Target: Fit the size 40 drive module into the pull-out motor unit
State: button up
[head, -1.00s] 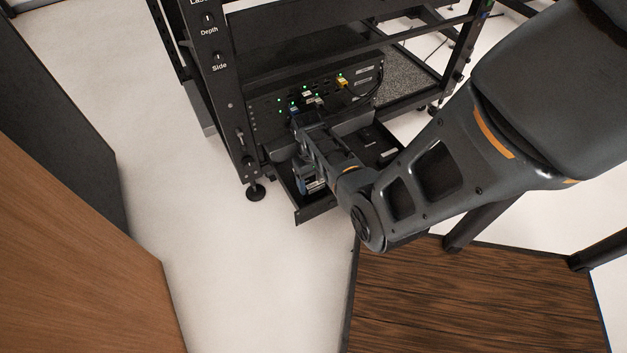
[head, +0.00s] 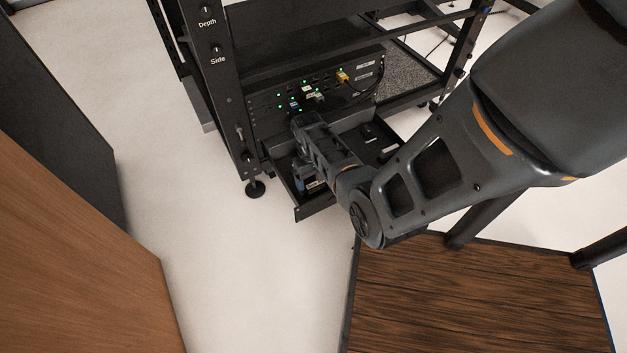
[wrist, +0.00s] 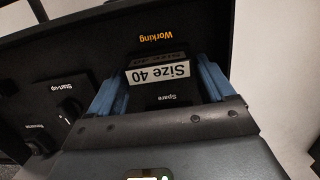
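The size 40 drive module is a dark block with a white "Size 40" label (wrist: 159,73), upside down in the wrist view. It lies between the two blue fingers of my gripper (wrist: 160,82). The fingers are apart, one on each side of it; I cannot tell whether they touch it. The pull-out motor unit is the dark open drawer (head: 319,208) low in the rack. In the wrist view a "Working" label (wrist: 156,37) shows beyond the module and a "Spare" label (wrist: 160,98) on the near side. In the head view my wrist hides much of the drawer.
A panel with small green lights and plugged cables, one yellow (head: 343,76), stands behind the drawer. A rack post (head: 222,80) rises at its left. A wooden surface (head: 470,300) is in front; pale floor lies left.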

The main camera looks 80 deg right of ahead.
jog(key=shift+o, duration=1.4)
notch_tip(320, 180, up, 8)
jog(key=p, duration=0.3)
jog(key=shift+w+d+f+p, duration=0.15)
jog(key=shift+w+d+p, duration=0.2)
jog(key=shift+d, duration=0.05)
